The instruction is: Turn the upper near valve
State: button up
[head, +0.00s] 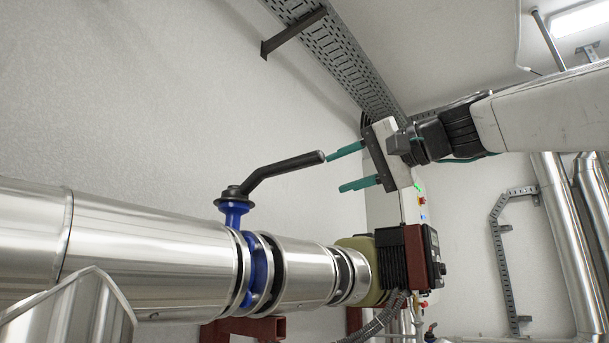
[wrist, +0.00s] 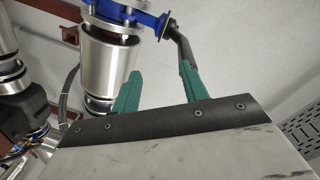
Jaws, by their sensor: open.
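The valve has a blue body (head: 250,265) clamped in the silver pipe and a black lever handle (head: 285,170) that slants up to the right from its pivot. In the wrist view the handle (wrist: 180,42) runs down to the right finger, and its end is partly hidden there. My gripper (head: 335,173) is open and empty, with two green fingers pointing left. The upper finger's tip is close to the handle's free end; I cannot tell whether they touch. The handle is not between the fingers. The wrist view also shows the open fingers (wrist: 160,72).
The large silver pipe (head: 140,245) runs across below my gripper to a black and red actuator box (head: 405,258). A perforated cable tray (head: 335,50) hangs above. The wall behind the handle is bare, with open air around it.

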aim_at(307, 161)
jog(key=shift+y, duration=0.6)
jog(key=w+a+r, duration=0.1)
jog(key=w+a, duration=0.1)
jog(key=w+a+r, duration=0.1)
jog(key=a, duration=0.1)
jog(key=w+a+r, duration=0.2)
jog(key=a, duration=0.1)
jog(key=shift+w, duration=0.3)
jog(key=shift+d, duration=0.1)
grip_shut()
